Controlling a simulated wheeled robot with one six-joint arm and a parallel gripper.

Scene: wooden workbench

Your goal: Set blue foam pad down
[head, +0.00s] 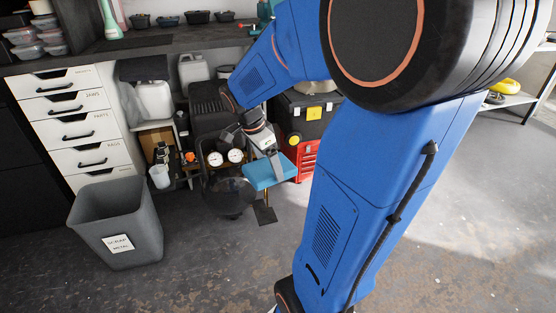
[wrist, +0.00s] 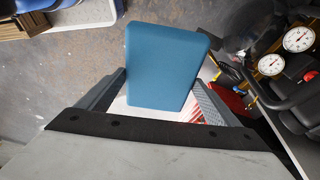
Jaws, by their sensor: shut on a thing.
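The blue foam pad (wrist: 166,62) is a flat teal block held between the two fingers of my gripper (wrist: 160,90) in the wrist view. The fingers are shut on its sides, near its lower end in that picture. In the head view my gripper (head: 275,158) points down, and the pad (head: 262,174) shows at its tip, in front of the under-bench clutter. The gripper partly covers the pad there. I cannot tell whether the pad touches anything beneath it.
Two round gauges (head: 235,156) on a compressor stand just left of the pad. A red drawer case (head: 307,158) with a black toolbox (head: 305,117) on top is to the right. A grey scrap bin (head: 118,222) stands at the left. Open floor lies in front.

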